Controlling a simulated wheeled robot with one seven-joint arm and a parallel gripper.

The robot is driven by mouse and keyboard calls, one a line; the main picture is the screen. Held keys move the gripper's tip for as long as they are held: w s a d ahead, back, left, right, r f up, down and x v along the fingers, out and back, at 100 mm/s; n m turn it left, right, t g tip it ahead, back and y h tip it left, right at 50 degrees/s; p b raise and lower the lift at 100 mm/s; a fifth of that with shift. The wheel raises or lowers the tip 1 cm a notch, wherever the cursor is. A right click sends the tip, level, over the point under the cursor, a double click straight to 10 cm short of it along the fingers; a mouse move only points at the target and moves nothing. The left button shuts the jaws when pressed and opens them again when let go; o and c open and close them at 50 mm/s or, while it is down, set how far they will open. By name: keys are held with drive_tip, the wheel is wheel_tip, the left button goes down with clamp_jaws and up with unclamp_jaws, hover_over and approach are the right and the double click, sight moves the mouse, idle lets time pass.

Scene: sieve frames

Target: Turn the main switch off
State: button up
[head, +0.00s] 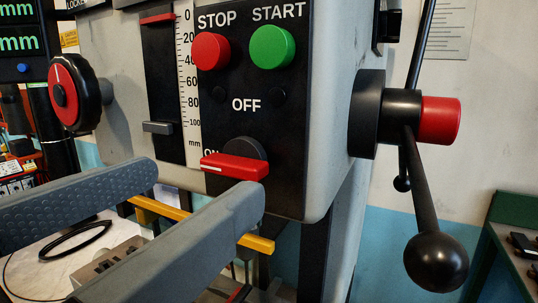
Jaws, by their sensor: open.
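The main switch (236,167) is a rotary switch with a red bar handle on a black knob, low on the black control panel (222,120). Its handle lies nearly level, and the white line on it is at the left end, by the partly hidden ON label. The OFF label is above it. My gripper (204,183) comes in from the lower left with two grey fingers spread apart and nothing between them. The right fingertip is just below the handle in the picture; I cannot tell whether they touch.
A red STOP button (210,51) and a green START button (271,47) sit above. A black lever with a red hub (440,121) and ball knob (436,262) stands right. A red and black handwheel (75,93) is left. A yellow bar (257,243) passes behind the fingers.

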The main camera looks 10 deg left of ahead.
sight(225, 167)
drive_tip(key=shift+p+x, duration=0.55)
drive_tip(key=shift+x, duration=1.75)
drive_tip(key=c, duration=1.4)
